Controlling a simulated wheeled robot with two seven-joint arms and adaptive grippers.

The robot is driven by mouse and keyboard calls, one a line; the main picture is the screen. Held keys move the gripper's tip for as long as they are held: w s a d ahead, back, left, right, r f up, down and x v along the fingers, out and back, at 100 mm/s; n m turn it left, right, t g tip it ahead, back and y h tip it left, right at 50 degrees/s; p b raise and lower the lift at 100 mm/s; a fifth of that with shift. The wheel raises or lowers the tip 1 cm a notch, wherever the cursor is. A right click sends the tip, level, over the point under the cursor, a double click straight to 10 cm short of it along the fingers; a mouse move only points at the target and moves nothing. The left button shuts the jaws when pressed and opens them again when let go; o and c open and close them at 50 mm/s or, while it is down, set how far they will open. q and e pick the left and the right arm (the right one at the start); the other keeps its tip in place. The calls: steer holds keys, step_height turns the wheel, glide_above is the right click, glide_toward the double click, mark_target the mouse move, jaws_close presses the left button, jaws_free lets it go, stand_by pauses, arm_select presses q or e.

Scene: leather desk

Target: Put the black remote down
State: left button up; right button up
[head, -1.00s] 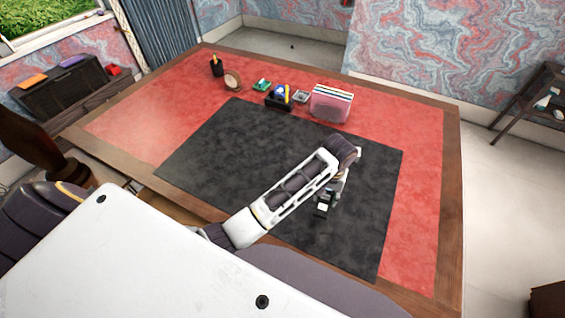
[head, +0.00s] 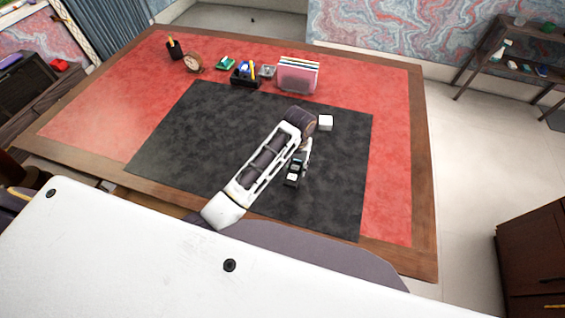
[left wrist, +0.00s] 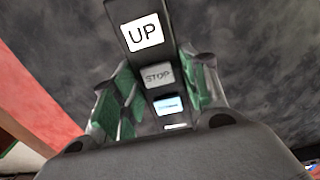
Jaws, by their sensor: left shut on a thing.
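The black remote shows in the left wrist view (left wrist: 151,60), with a white UP button, a grey STOP button and a pale blue button below. My left gripper (left wrist: 160,100) is shut on it, with green pads on both sides of the remote. In the head view the left gripper (head: 297,168) hangs over the right part of the dark desk mat (head: 220,130), and the remote (head: 291,180) shows small at its tip. I cannot tell whether the remote touches the mat. My right gripper is not in view.
A small white box (head: 326,122) stands on the mat just beyond my left wrist. Along the desk's back are a pen cup (head: 175,50), a round clock (head: 193,62), a black organizer (head: 245,80) and a pink file holder (head: 298,75). The mat's left part is clear.

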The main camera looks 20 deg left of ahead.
arm_select(q)
steer(key=shift+f, duration=2.45)
steer(key=shift+f, duration=0.15)
steer(key=shift+f+p, duration=0.45)
steer(key=shift+f, duration=1.3)
steer(key=shift+f, duration=0.1)
steer(key=o, duration=1.1)
steer(key=shift+r+b, duration=0.7)
steer(key=shift+r, duration=5.4)
